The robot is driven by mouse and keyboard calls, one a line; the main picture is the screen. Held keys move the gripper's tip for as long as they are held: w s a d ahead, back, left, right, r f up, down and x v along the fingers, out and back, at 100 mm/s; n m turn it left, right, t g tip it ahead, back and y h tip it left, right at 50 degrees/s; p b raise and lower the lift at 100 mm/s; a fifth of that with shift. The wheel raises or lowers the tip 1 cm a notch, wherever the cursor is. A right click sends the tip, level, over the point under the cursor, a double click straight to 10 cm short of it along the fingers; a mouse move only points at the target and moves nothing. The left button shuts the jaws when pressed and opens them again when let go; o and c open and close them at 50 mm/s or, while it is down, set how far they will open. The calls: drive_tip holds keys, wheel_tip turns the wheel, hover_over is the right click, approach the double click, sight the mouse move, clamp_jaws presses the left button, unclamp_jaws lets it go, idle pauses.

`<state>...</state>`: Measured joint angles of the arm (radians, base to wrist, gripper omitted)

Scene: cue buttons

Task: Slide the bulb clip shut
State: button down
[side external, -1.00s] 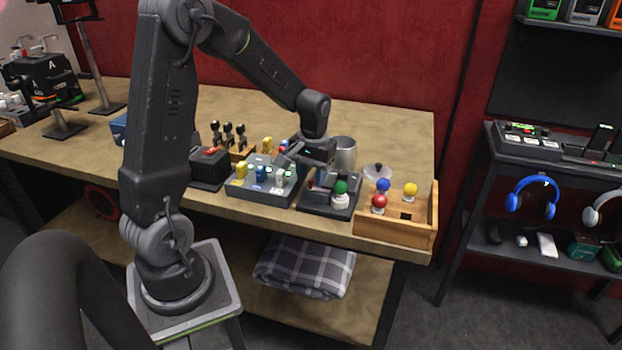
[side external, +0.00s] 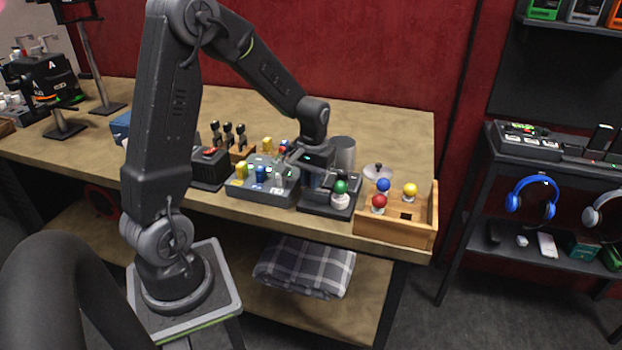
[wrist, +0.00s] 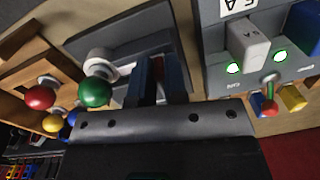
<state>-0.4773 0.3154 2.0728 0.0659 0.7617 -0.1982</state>
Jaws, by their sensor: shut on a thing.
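The green bulb (side external: 340,187) sits in a white holder (side external: 340,201) at the front right of a dark clip base (side external: 322,208). In the wrist view the green bulb (wrist: 95,92) and the base's grey plate (wrist: 115,42) lie left of the fingers. My gripper (wrist: 157,80) reaches down over the base beside the bulb, apart from it. Its fingers are shut on a small reddish tab (wrist: 157,66), apparently the clip's slide, mostly hidden between them. In the side view my gripper (side external: 316,178) hides the far part of the base.
A wooden tray (side external: 395,232) with red, blue and yellow bulbs stands close on the right. A grey switch block (side external: 262,193) stands close on the left. The table's front edge is near.

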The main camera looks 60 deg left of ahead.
sight(322, 190)
drive_tip(key=shift+w+d, duration=0.75)
drive_tip(key=shift+w, duration=0.05)
drive_tip(key=c, duration=1.1)
unclamp_jaws()
drive_tip(key=shift+c, duration=0.2)
drive_tip(key=shift+r, duration=0.1)
wheel_tip(322, 190, up, 14)
drive_tip(key=shift+w+d, duration=0.15)
drive_tip(key=shift+d, duration=0.1)
